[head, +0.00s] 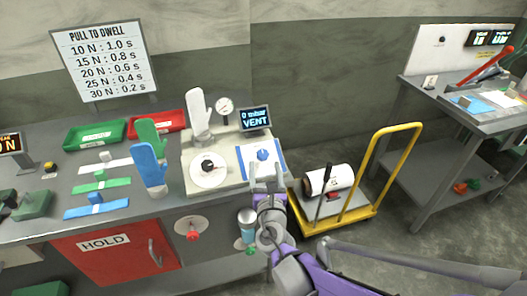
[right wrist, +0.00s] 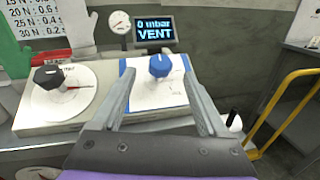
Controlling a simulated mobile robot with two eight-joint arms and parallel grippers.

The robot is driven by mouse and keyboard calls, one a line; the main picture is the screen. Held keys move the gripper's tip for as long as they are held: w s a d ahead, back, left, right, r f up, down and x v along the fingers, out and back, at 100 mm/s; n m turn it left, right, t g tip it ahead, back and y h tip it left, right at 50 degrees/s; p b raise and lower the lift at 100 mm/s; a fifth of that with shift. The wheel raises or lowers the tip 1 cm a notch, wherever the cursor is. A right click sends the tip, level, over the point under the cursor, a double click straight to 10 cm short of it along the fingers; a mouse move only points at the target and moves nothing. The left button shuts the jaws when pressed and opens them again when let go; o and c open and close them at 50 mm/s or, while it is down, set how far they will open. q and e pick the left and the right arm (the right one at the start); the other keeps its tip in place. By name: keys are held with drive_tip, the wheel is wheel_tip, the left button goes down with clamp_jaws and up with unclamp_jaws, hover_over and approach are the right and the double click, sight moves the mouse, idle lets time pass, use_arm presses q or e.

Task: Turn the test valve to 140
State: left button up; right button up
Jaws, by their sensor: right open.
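A blue knob (head: 263,155) sits on a white, blue-edged plate at the right of the grey bench panel. It also shows in the right wrist view (right wrist: 160,66). A black knob (head: 208,165) on a round white dial sits to its left, with a red mark by it in the right wrist view (right wrist: 47,77). The labels are too small to tell which is the test valve. A small display (head: 255,119) reads "0 mbar VENT". My right gripper (head: 268,172) is open and empty, just in front of the blue knob, its fingers spread either side.
A white glove (head: 199,113) stands behind the black knob, beside a round gauge (head: 224,106). Blue (head: 151,164) and green gloves stand to the left. A yellow-handled trolley (head: 335,210) is at the bench's right.

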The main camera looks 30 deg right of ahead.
sight(262, 147)
drive_tip(key=x, duration=1)
clamp_jaws()
